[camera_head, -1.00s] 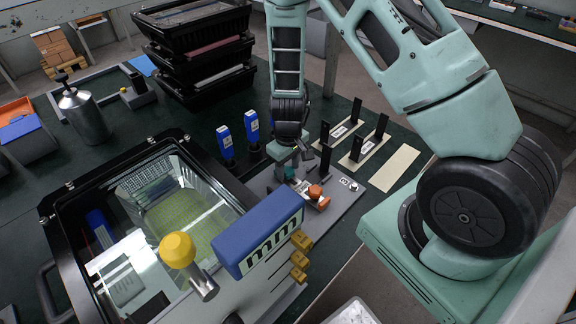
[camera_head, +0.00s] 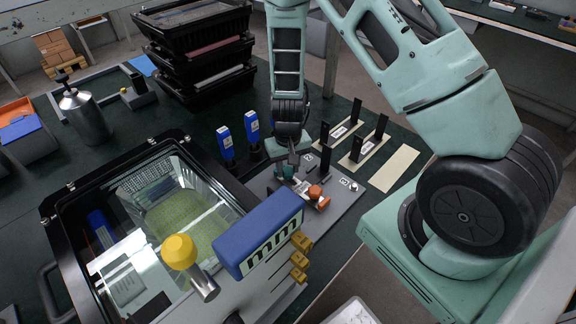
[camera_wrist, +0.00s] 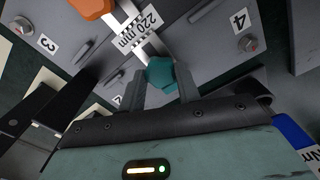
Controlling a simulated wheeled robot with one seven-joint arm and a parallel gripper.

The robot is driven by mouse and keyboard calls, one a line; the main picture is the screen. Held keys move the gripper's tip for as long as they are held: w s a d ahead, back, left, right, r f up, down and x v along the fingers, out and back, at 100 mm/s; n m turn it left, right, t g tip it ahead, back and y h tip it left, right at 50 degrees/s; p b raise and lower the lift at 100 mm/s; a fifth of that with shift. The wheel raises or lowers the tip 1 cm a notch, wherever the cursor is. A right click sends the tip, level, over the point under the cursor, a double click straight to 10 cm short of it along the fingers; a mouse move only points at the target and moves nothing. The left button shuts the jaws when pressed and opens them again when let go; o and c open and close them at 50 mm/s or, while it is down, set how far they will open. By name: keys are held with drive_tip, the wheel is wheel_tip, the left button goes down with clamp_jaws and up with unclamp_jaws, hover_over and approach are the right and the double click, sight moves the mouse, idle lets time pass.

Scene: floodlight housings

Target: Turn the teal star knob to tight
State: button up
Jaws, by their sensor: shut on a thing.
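The teal star knob (camera_wrist: 161,73) sits between the two fingers of my gripper (camera_wrist: 163,84) in the wrist view. My gripper is shut on it, with one finger on either side. The knob is by a metal bar with a "220 mm" label (camera_wrist: 136,33) on a grey plate. In the head view the knob (camera_head: 288,171) shows small and partly covered below my gripper (camera_head: 292,160). I cannot read any tight mark or the knob's angle.
An orange knob (camera_head: 315,191) sits close by on the same grey plate (camera_head: 345,193). A blue "mm" block (camera_head: 258,232) and a glass-lidded black-framed box (camera_head: 150,215) stand in front and left. Black uprights (camera_head: 381,126) stand right, and blue-topped tools (camera_head: 252,124) left.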

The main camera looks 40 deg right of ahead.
drive_tip(key=m, duration=0.4)
drive_tip(key=shift+m, duration=0.4)
drive_tip(key=m+p, duration=0.1)
drive_tip(key=m, duration=0.2)
drive_tip(key=shift+w+r+m, duration=0.1)
drive_tip(key=shift+m, duration=0.2)
drive_tip(key=m+p, duration=0.1)
drive_tip(key=m, duration=0.3)
drive_tip(key=shift+m+p, duration=0.45)
drive_tip(key=shift+m, duration=1.65)
drive_tip(key=o, duration=1)
